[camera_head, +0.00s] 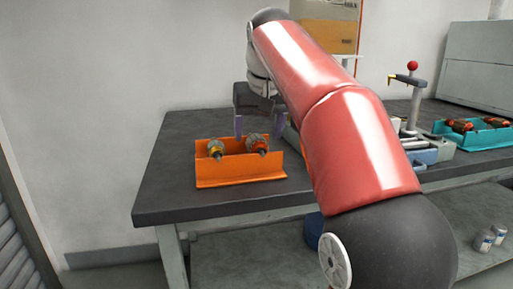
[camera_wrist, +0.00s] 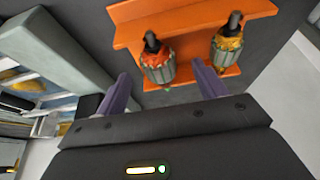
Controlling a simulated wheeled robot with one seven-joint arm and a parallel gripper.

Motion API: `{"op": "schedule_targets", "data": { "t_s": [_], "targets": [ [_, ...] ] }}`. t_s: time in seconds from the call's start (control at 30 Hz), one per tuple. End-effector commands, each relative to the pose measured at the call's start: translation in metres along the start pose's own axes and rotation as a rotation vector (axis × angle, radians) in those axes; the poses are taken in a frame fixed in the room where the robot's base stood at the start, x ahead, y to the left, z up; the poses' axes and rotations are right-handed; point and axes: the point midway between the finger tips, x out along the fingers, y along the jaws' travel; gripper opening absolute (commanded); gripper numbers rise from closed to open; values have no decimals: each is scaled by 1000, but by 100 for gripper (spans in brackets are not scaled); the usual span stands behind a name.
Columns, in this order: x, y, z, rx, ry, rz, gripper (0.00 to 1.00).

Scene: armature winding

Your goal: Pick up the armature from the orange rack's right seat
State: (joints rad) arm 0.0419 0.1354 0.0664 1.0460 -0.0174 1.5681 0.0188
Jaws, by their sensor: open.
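The orange rack (camera_head: 240,172) stands on the dark bench and holds two armatures side by side. The armature in its right seat (camera_head: 258,143) has orange-red windings. The armature in its left seat (camera_head: 216,148) has yellow windings. My gripper (camera_head: 259,132) is open above and behind the right seat, its purple fingers pointing down. In the wrist view, the orange-red armature (camera_wrist: 158,66) appears between the open fingertips of my gripper (camera_wrist: 161,73), with nothing gripped. The yellow armature (camera_wrist: 228,45) lies outside the finger on the picture's right.
A grey fixture with a red-knobbed lever (camera_head: 411,85) stands right of the rack, partly hidden by my arm. A teal rack (camera_head: 480,138) with more armatures is farther right. The bench (camera_head: 165,190) is clear left of the orange rack.

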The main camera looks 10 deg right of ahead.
Motion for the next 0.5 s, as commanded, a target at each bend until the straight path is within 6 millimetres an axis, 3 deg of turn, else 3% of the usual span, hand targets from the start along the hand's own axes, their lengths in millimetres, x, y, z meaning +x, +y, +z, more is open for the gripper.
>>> {"op": "schedule_targets", "data": {
  "t_s": [0.3, 0.5],
  "targets": [
    [44, 3, -8, 0, -2, 0, 71],
    [47, 3, -9, 0, 1, 0, 71]
  ]
}}
